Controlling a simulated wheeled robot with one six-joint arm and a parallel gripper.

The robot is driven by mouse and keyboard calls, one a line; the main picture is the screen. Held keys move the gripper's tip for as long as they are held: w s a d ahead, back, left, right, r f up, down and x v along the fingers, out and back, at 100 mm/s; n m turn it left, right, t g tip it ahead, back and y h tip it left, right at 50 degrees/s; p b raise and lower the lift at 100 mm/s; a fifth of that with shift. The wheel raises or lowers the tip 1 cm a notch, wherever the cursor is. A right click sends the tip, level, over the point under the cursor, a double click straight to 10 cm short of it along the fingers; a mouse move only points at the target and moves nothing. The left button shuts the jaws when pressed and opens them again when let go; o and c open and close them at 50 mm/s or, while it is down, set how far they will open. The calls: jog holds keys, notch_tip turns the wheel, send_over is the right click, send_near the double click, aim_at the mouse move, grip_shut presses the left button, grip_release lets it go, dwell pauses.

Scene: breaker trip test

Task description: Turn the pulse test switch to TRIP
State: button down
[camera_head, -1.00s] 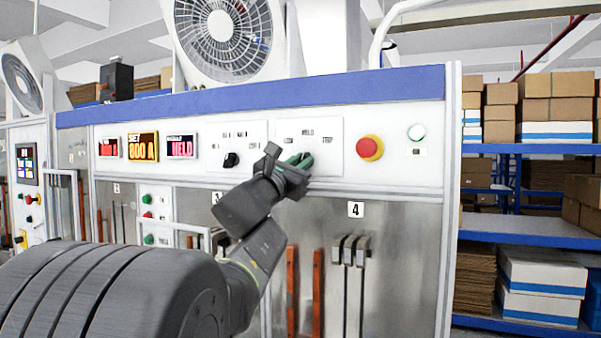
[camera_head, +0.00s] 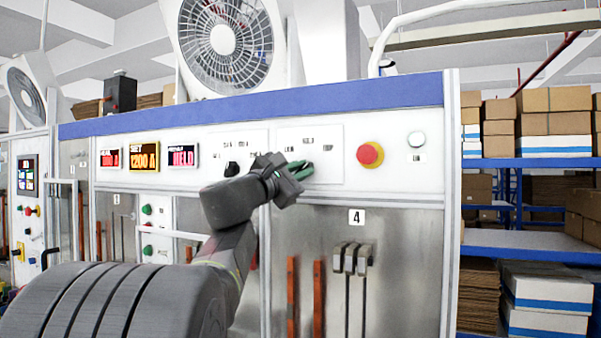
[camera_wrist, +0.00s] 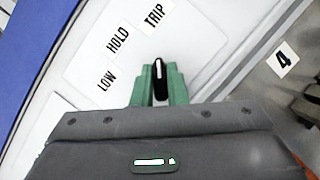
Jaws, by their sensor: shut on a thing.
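The pulse test switch (camera_wrist: 158,72) is a small black knob with a white pointer line on a white plate. In the wrist view its pointer aims up at the printed TRIP label (camera_wrist: 155,15), with HOLD and LOW to the left. My gripper (camera_wrist: 158,92) has green fingertips, one on each side of the knob, closed on it. In the head view my gripper (camera_head: 301,171) is at the right-hand switch plate (camera_head: 327,140) and hides most of the knob.
A second black knob (camera_head: 231,169) sits to the left, and a red mushroom button (camera_head: 369,155) to the right. A white round lamp (camera_head: 416,140) is beyond it. Lit displays (camera_head: 144,157) are at the left, the middle one reading 1200 A. Lever handles (camera_head: 350,257) stand below.

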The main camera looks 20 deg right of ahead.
jog(key=c, duration=1.4)
grip_release()
jog(key=shift+c, duration=0.2)
jog(key=b+v, duration=0.4)
jog(key=v, duration=1)
jog(key=shift+d, duration=0.1)
jog(key=p+x, duration=0.4)
jog(key=x, duration=1)
